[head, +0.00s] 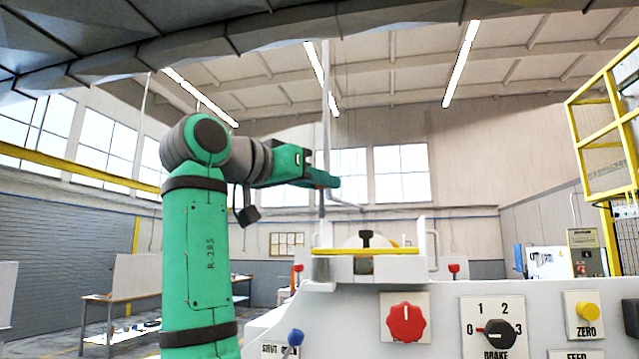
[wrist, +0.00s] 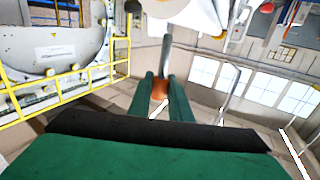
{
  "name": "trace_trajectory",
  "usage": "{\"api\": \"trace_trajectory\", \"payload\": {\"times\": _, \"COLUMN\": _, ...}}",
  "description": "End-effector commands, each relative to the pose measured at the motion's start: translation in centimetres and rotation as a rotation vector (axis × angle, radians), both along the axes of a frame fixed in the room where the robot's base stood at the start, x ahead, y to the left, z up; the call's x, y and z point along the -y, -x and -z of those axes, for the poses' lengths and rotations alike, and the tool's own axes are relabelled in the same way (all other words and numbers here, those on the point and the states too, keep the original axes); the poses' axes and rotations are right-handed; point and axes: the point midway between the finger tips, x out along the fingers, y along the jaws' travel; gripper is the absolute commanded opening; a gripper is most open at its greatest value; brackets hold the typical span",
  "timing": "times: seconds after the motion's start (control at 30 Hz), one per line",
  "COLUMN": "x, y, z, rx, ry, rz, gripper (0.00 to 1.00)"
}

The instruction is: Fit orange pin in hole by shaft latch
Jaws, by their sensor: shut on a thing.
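My gripper (wrist: 162,82) is shut on the orange pin (wrist: 160,90). In the wrist view the orange part sits between the two green fingers, and a grey rod reaches away beyond them. In the head view my gripper (head: 332,181) is held in the air above the white machine, pointing right; the orange part does not show there. A label that seems to read SHAFT (head: 274,348), partly cut off, is on the machine's lower left front, beside a blue-knobbed lever (head: 295,338). I cannot make out the hole.
The machine front carries a red knob (head: 405,317), a BRAKE dial (head: 494,333) and a yellow ZERO button (head: 587,311). A yellow bar (head: 366,251) lies across its top. A yellow railing (head: 600,95) stands at the right. The air around my gripper looks mostly clear.

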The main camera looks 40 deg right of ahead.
Motion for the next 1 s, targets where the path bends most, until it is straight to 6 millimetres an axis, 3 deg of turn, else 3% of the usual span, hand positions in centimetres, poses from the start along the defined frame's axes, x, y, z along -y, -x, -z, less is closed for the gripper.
{"api": "trace_trajectory", "payload": {"times": 0.17, "x": -0.5, "y": 0.0, "z": 0.0, "rx": -0.001, "ry": -0.001, "rz": -0.001, "gripper": 0.0}}
{"api": "trace_trajectory", "payload": {"times": 0.7, "x": -0.3, "y": 0.1, "z": 4.4, "rx": -0.001, "ry": -0.001, "rz": 0.002, "gripper": 0.0}}
{"api": "trace_trajectory", "payload": {"times": 1.0, "x": -0.1, "y": 0.2, "z": 5.7, "rx": 0.0, "ry": -0.001, "rz": 0.005, "gripper": 0.0}}
